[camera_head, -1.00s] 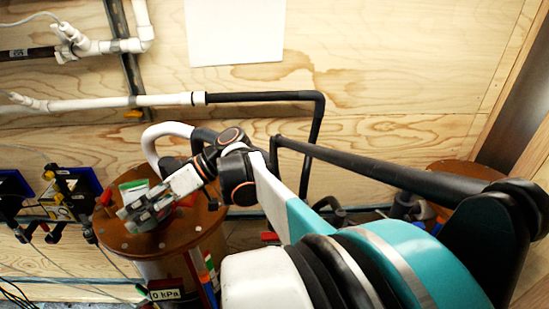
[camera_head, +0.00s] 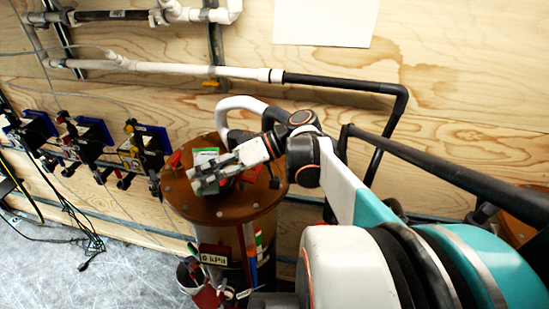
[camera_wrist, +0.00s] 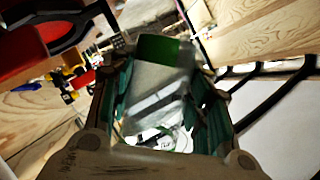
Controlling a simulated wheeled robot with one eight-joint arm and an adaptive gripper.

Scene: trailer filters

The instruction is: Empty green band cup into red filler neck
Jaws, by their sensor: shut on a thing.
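The green band cup is a pale, clear-looking cup with a green band (camera_wrist: 160,48); its body (camera_wrist: 155,85) sits between my fingers in the wrist view. In the head view its green band (camera_head: 206,156) shows just beyond my gripper (camera_head: 208,178), which is shut on it and tilted above the brown tank lid. The cup's contents cannot be made out. A large red round part (camera_wrist: 30,50) with a dark rim is at the left of the wrist view, apart from the cup; it may be the red filler neck. In the head view my gripper partly hides the lid's middle.
The brown round tank (camera_head: 225,210) stands by the plywood wall, with a red piece (camera_head: 174,160) at its lid's left edge. A white hose (camera_head: 240,104) arches behind it. Several blue-and-black valve units (camera_head: 85,140) line the wall at left. The floor (camera_head: 120,255) at front left is mostly clear.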

